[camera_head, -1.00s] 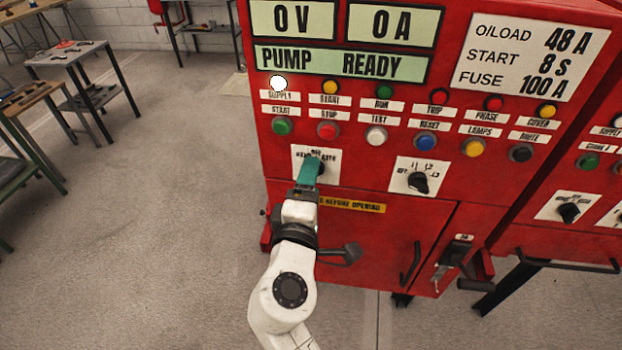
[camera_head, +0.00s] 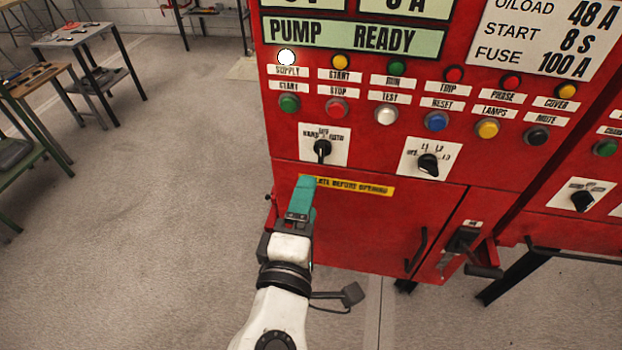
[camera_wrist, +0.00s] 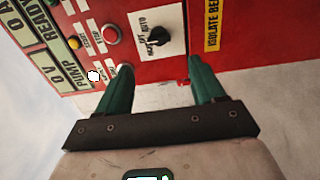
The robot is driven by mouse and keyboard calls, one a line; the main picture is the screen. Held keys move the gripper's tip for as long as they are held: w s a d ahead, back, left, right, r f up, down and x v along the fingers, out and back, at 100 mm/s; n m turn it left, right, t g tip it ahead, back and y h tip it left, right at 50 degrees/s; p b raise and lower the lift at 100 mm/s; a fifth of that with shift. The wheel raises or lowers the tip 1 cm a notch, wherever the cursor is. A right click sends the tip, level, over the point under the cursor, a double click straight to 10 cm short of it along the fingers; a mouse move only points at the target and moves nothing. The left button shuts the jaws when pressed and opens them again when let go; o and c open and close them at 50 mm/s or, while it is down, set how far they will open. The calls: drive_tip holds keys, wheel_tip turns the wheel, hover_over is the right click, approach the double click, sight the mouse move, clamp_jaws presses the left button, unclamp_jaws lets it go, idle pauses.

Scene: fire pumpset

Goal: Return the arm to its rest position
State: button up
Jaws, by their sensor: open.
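My gripper (camera_head: 303,190) has green fingers and stands in front of the red panel, below and left of the hand/off/auto selector switch (camera_head: 322,150). In the wrist view my gripper (camera_wrist: 160,85) shows two green fingers spread apart with nothing between them. The selector switch also shows in the wrist view (camera_wrist: 158,37), beyond the fingertips and apart from them. My white arm reaches up from the bottom of the head view.
The red pump panel (camera_head: 360,225) fills the right side, with lamps, buttons, a second selector (camera_head: 428,163) and a door handle (camera_head: 416,250). Worktables with tools (camera_head: 85,38) stand at the left. The grey floor (camera_head: 150,240) between is clear.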

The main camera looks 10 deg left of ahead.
drive_tip(key=s+d+f+m+g+h, duration=0.1)
drive_tip(key=s+d+f+m+g, duration=0.2)
drive_tip(key=d+f, duration=0.45)
drive_tip(key=d+f+m+g+h, duration=0.2)
drive_tip(key=d+f+m+g, duration=0.15)
drive_tip(key=d, duration=0.65)
drive_tip(key=s+d+f+m+g+h, duration=0.1)
drive_tip(key=s+d+f+m+g, duration=0.2)
drive_tip(key=d+f, duration=0.4)
drive_tip(key=s+d+f+m+g+y, duration=0.2)
drive_tip(key=s+d+f+m+g, duration=0.1)
drive_tip(key=s, duration=0.6)
drive_tip(key=s+d+f+m+g+y, duration=0.2)
drive_tip(key=s+d+f+m+g, duration=0.2)
drive_tip(key=s, duration=0.5)
drive_tip(key=shift+s+d+f+m, duration=0.2)
drive_tip(key=shift+d+f+m, duration=0.2)
drive_tip(key=shift+d+m, duration=0.55)
drive_tip(key=shift+d+g, duration=0.15)
drive_tip(key=shift+g, duration=0.1)
